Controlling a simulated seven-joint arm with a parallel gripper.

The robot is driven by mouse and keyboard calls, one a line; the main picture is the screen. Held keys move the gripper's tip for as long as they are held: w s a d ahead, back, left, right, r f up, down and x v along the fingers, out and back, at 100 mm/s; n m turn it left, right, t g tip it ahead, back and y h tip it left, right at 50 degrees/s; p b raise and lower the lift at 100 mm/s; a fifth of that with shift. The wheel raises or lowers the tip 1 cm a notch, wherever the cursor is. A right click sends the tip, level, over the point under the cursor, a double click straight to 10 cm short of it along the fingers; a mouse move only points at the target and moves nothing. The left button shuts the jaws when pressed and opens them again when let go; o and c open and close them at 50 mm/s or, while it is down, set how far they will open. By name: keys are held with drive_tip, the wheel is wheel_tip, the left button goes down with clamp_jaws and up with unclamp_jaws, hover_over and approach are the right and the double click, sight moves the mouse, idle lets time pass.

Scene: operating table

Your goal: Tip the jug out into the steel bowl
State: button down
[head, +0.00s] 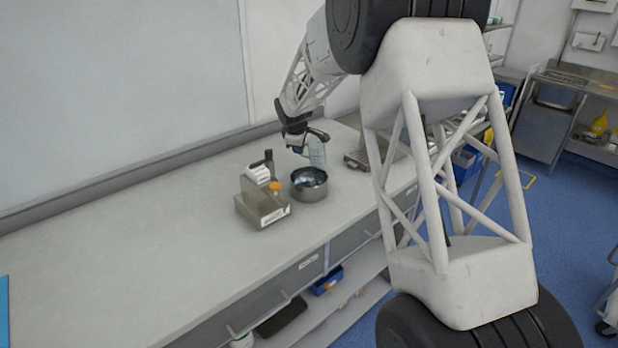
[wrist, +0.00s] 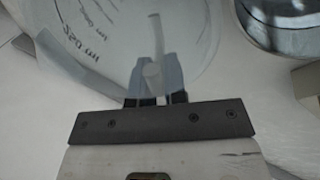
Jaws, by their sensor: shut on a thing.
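The jug (head: 317,152) is clear, pale plastic. In the wrist view the jug (wrist: 110,40) fills the upper left, with dark graduation marks on its wall. The steel bowl (head: 309,190) stands on the counter, just in front of and below the jug in the head view. In the wrist view part of the bowl (wrist: 290,38) shows at the upper right, apart from the jug. I cannot tell the jug's exact tilt or its contents.
A metal box (head: 262,208) with an orange knob and white labels stands close left of the bowl. A metal rack or tray (head: 360,158) lies to the right. The counter (head: 130,230) is clear on the left, with a wall behind it.

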drive_tip(key=shift+s+a+r+t+h, duration=0.15)
drive_tip(key=shift+s+r+t, duration=0.3)
drive_tip(key=shift+t, duration=0.6)
drive_tip(key=shift+s+r+t+h, duration=0.25)
drive_tip(key=shift+s+r+t, duration=0.2)
drive_tip(key=shift+t, duration=0.55)
drive_tip(key=shift+s+a+r+t+h, duration=0.15)
drive_tip(key=shift+s+r+t, duration=0.3)
drive_tip(key=shift+t, duration=0.6)
drive_tip(key=shift+r+t+h, duration=0.25)
drive_tip(key=shift+r+t, duration=0.65)
drive_tip(key=shift+r, duration=0.35)
drive_tip(key=shift+r, duration=0.1)
drive_tip(key=shift+s+r+t, duration=0.25)
drive_tip(key=shift+r+t, duration=0.35)
drive_tip(key=shift+r, duration=0.5)
drive_tip(key=shift+s+r+t, duration=0.2)
drive_tip(key=shift+r+t, duration=0.4)
drive_tip(key=shift+r, duration=0.5)
drive_tip(key=shift+s+a+r, duration=0.1)
drive_tip(key=shift+s+r, duration=0.05)
drive_tip(key=shift+s+r+t, duration=0.25)
drive_tip(key=shift+r+t, duration=0.05)
drive_tip(key=shift+t, duration=0.1)
